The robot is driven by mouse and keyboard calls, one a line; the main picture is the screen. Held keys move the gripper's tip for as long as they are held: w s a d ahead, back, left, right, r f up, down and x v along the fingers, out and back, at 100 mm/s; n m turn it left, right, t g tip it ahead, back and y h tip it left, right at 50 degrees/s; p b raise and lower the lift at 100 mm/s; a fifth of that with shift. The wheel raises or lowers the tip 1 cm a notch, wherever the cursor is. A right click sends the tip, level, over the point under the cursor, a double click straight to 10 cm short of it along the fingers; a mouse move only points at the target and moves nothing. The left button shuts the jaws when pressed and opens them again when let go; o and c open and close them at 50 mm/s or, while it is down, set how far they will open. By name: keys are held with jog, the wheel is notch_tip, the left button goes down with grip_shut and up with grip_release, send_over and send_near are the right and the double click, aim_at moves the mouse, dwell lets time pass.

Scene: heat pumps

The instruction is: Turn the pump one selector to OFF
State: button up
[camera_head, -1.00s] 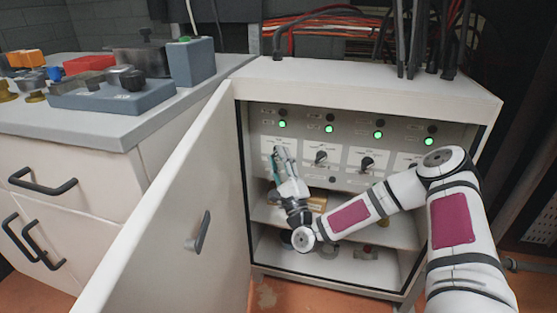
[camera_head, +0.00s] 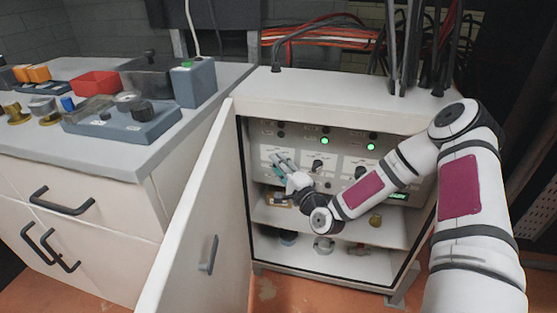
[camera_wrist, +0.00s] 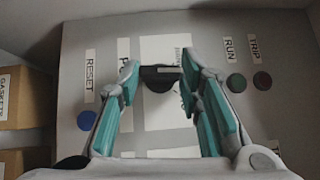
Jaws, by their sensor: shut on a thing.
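The pump one selector (camera_wrist: 160,80) is a black knob on a white label plate, in the middle of the wrist view. My gripper (camera_wrist: 160,68) is shut on it, with a teal-padded finger at each side. In the head view my gripper (camera_head: 279,160) is at the leftmost selector of the cabinet panel and hides it. The plate's lettering is mostly covered, so I cannot read the knob's position. The RUN lamp (camera_wrist: 236,82) looks dark green and unlit; the TRIP lamp (camera_wrist: 262,81) is dark too. A blue RESET button (camera_wrist: 87,120) is at the left.
The open cabinet door (camera_head: 200,210) stands left of my arm. Other selectors (camera_head: 318,166) are to the right, with lit green lamps (camera_head: 325,141) above. A shelf (camera_head: 335,224) lies below the panel. Boxes (camera_wrist: 22,98) show at the wrist view's left edge.

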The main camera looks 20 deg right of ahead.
jog(key=shift+n+g+p, duration=0.4)
jog(key=shift+p, duration=0.05)
jog(key=o, duration=1.2)
jog(key=shift+c, duration=0.2)
jog(key=shift+s, duration=0.1)
jog(key=v, duration=1.1)
jog(key=shift+s, duration=0.4)
